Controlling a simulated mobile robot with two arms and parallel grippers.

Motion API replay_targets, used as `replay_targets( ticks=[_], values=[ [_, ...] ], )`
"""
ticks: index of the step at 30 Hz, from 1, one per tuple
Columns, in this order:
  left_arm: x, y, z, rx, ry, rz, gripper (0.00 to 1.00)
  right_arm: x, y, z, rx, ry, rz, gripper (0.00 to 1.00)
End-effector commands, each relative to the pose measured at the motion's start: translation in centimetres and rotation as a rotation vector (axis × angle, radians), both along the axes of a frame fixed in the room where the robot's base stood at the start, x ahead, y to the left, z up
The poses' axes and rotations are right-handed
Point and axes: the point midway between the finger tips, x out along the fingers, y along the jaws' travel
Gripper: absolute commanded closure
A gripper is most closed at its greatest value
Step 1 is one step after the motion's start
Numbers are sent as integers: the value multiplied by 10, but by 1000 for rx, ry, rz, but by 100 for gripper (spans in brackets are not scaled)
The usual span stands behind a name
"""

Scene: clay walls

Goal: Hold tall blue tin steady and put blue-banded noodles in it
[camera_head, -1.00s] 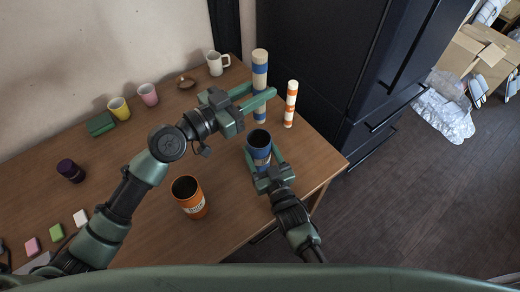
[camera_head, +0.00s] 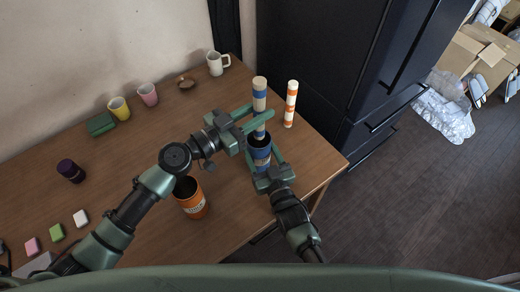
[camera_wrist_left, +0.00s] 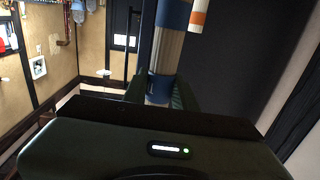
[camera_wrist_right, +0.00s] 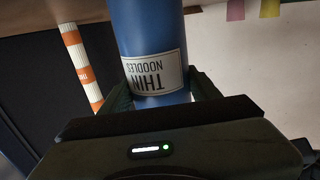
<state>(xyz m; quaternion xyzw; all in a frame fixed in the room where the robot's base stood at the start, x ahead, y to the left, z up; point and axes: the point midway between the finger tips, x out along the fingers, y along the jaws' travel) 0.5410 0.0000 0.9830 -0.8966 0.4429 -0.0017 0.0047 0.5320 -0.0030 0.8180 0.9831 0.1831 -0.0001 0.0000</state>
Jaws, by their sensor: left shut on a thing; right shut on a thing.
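The blue-banded noodles (camera_head: 259,93), a pale upright bundle with blue bands, are held between the fingers of my left gripper (camera_head: 261,112). The bundle also shows in the left wrist view (camera_wrist_left: 165,55). Its lower end overlaps the mouth of the tall blue tin (camera_head: 261,158) in the head view; I cannot tell how far inside it is. The tin stands upright on the table, and my right gripper (camera_head: 262,163) is shut around it. In the right wrist view the tin (camera_wrist_right: 150,30) fills the jaws, with its "THIN NOODLES" label facing the camera.
Orange-banded noodles (camera_head: 290,103) stand upright close to the right of the held bundle. An orange tin (camera_head: 194,206) stands left of the blue tin, near my left arm. The dark cabinet (camera_head: 330,70) borders the table.

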Motion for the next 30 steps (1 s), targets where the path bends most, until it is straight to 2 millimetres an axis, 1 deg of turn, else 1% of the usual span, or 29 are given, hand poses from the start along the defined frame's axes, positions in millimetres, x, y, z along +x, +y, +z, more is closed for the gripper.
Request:
replay_targets(
  ticks=[19,24,30],
  values=[
    [1,0,-45,-2,3,1,100,0,0,0,0,0,0,80],
    [0,0,-51,-1,0,0,100,0,0,0,0,0,0,80],
    [0,0,-52,-1,-1,0,100,0,0,0,0,0,0,80]
  ],
)
